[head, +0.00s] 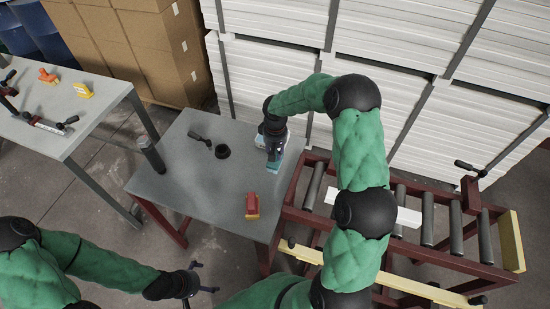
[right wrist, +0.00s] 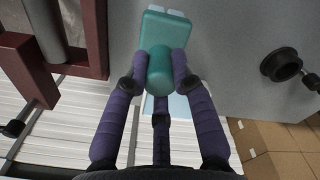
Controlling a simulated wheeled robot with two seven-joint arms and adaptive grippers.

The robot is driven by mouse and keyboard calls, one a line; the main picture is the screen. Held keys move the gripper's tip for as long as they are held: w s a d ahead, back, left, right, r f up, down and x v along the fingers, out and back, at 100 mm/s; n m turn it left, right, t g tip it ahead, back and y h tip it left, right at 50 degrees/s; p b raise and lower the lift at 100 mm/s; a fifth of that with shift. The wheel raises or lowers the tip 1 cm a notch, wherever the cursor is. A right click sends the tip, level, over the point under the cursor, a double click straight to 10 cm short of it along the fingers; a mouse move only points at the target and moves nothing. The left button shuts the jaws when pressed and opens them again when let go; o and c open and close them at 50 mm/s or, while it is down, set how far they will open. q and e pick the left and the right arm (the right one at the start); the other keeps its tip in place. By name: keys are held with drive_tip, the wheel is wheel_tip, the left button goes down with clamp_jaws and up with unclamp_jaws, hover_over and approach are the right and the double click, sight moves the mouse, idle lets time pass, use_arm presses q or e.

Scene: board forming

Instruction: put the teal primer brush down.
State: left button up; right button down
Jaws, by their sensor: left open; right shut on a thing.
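The teal primer brush (head: 273,167) is at the right side of the small grey table (head: 190,185). My right gripper (head: 272,148) is shut on its handle. In the right wrist view the teal brush (right wrist: 165,28) points away from the wrist, its handle between the purple fingers (right wrist: 159,72), with pale bristles at the far end. I cannot tell whether the bristles touch the tabletop. My left gripper (head: 203,279) is open and empty, low in the head view, in front of the small table and apart from the brush.
A red brush (head: 252,204), a black ring (head: 222,151) and a dark cylinder (head: 150,153) are on the small table. A pale blue-white item (right wrist: 181,107) lies under the right fingers. A roller frame with a white board (head: 405,216) stands right. The table's middle is clear.

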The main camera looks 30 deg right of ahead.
drive_tip(key=shift+w+f, duration=0.1)
drive_tip(key=shift+f, duration=1.5)
drive_tip(key=shift+b, duration=0.3)
drive_tip(key=shift+f, duration=0.15)
drive_tip(key=c, duration=1)
unclamp_jaws()
drive_tip(key=shift+c, duration=0.2)
drive_tip(key=shift+r, duration=0.25)
wheel_tip(320, 180, up, 12)
drive_tip(key=shift+f+p, duration=0.1)
drive_tip(key=shift+p, duration=0.8)
